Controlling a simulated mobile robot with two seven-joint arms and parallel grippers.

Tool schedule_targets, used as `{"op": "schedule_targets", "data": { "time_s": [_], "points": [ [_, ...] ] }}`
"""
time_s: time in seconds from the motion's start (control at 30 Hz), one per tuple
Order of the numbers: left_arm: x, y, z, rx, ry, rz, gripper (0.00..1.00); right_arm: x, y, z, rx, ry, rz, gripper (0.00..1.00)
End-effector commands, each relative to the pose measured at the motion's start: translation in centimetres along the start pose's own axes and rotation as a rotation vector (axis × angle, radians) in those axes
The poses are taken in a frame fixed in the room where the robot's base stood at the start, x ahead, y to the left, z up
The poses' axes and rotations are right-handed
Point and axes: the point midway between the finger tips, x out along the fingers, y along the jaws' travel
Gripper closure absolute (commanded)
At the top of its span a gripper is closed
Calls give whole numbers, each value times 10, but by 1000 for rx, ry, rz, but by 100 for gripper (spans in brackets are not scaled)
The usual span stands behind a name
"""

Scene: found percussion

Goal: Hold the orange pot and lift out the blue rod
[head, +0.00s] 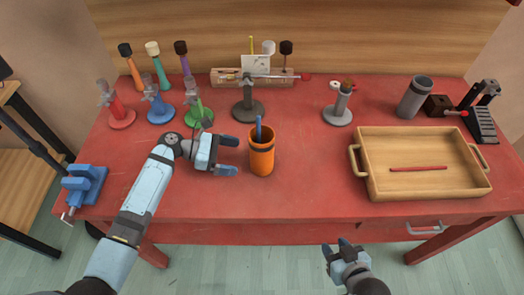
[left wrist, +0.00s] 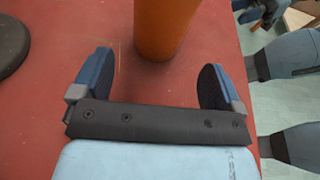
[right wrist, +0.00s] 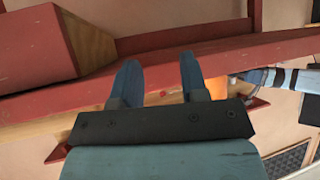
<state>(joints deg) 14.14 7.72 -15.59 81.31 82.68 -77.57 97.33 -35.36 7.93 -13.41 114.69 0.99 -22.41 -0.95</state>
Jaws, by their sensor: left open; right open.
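The orange pot (head: 261,156) stands upright on the red table, with a dark band near its rim. The blue rod (head: 258,130) stands in it, its upper end above the rim; its lower part is hidden inside. My left gripper (head: 234,156) is open just left of the pot, its fingers pointing toward it. In the left wrist view the pot (left wrist: 166,25) is just ahead of the open fingers (left wrist: 158,80), apart from them. My right gripper (head: 336,249) is open and empty, in front of the table's front edge, away from the pot.
A wooden tray (head: 365,181) with a red stick (head: 418,169) lies to the right. Green (head: 199,116), blue (head: 159,109) and dark (head: 248,108) stands are behind and left. A blue vise (head: 84,185) is at the left edge. The table is clear between pot and tray.

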Motion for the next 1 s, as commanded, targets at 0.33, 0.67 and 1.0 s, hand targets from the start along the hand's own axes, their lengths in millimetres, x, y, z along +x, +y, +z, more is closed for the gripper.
{"op": "schedule_targets", "data": {
  "time_s": [0.33, 0.67, 1.0],
  "points": [
    [51, 0, 3, 0, -1, 1, 7, 11, -2, 10, 25, -18, -5, 60],
    [78, 0, 1, 1, 0, 2, 7, 8, -2, 1, 19, 1, -3, 60],
    [80, 0, 0, 2, 0, 2, 10, 9, 0, 7, 17, -8, -1, 60]
  ]
}}
